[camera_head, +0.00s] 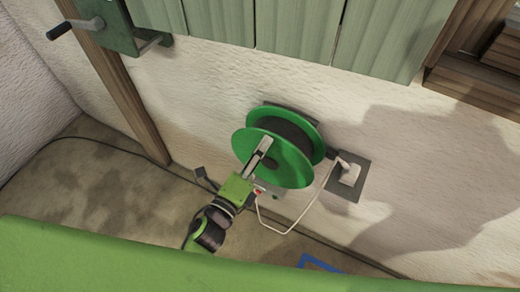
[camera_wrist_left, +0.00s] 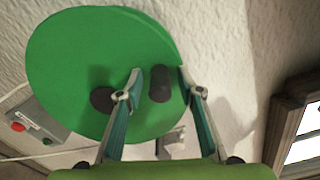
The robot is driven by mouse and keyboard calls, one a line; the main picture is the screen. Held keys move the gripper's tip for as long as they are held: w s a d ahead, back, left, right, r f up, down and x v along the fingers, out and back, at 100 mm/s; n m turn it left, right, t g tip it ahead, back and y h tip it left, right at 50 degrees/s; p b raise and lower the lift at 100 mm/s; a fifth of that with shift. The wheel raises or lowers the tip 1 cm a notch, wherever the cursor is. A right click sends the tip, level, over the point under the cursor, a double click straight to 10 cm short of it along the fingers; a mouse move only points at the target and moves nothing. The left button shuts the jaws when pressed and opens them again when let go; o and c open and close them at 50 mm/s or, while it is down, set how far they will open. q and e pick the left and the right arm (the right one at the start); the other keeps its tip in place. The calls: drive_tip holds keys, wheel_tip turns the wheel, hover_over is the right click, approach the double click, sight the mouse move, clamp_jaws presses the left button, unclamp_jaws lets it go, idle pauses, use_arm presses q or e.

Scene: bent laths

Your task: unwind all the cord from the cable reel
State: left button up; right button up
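The cable reel (camera_head: 284,162) is mounted on the white wall, with green flanges and dark cord (camera_head: 296,130) wound between them. In the left wrist view the green disc of the reel (camera_wrist_left: 85,55) fills much of the picture. A dark knob (camera_wrist_left: 160,84) stands out from its face. My left gripper (camera_head: 261,150) is in front of the near flange. In the left wrist view its two fingers (camera_wrist_left: 160,74) are apart, one on each side of the knob, with gaps visible. How much cord is wound is hard to tell. My right gripper is not in view.
A dark wall plate (camera_head: 371,174) with a white fitting (camera_head: 349,173) sits right of the reel; a pale cable (camera_head: 310,207) loops below. A grey box with a red button (camera_wrist_left: 18,127) is beside the reel. A crank (camera_head: 75,28) is upper left.

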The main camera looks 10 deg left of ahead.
use_arm(q)
drive_tip(key=shift+s+a, duration=0.1)
drive_tip(key=v, duration=1.1)
drive_tip(key=shift+s, duration=0.4)
